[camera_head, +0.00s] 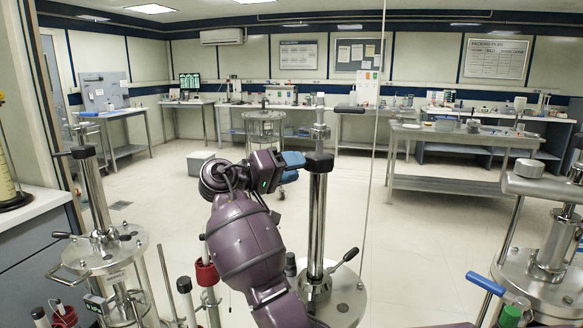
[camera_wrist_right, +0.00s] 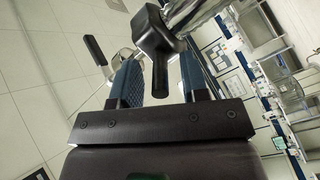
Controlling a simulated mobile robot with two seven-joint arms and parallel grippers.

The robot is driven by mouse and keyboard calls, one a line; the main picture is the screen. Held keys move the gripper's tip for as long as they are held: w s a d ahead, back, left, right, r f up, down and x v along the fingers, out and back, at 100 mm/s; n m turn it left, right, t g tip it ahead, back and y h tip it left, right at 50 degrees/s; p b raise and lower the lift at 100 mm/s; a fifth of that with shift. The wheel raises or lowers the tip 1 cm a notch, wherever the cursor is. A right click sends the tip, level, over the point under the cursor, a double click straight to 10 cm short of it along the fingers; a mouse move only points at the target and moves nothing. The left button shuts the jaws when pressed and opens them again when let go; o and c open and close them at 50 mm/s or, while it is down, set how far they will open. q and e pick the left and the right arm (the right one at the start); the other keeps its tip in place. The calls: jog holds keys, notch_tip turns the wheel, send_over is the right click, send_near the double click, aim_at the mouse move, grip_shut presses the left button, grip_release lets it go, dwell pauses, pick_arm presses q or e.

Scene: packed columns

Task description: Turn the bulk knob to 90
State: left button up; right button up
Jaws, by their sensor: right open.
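A black knob or clamp block (camera_head: 318,163) sits around an upright metal column (camera_head: 318,215) in the middle of the head view. My purple right arm reaches up to it, and the blue fingers of my right gripper (camera_head: 293,161) are beside it on the left. In the right wrist view, a black handle with a narrow stem (camera_wrist_right: 158,45) lies between the two open blue fingers of my right gripper (camera_wrist_right: 156,72). I cannot tell whether the fingers touch it. No label reading "bulk" and no angle mark can be read. My left gripper is not in view.
The column stands on a round metal plate (camera_head: 345,300) with a black-tipped lever (camera_head: 343,261). Similar column stands are at left (camera_head: 97,195) and right (camera_head: 552,245). A steel bench (camera_head: 455,140) is farther back. The floor between (camera_head: 410,240) is clear.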

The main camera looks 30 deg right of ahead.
grip_shut()
dwell(0.4)
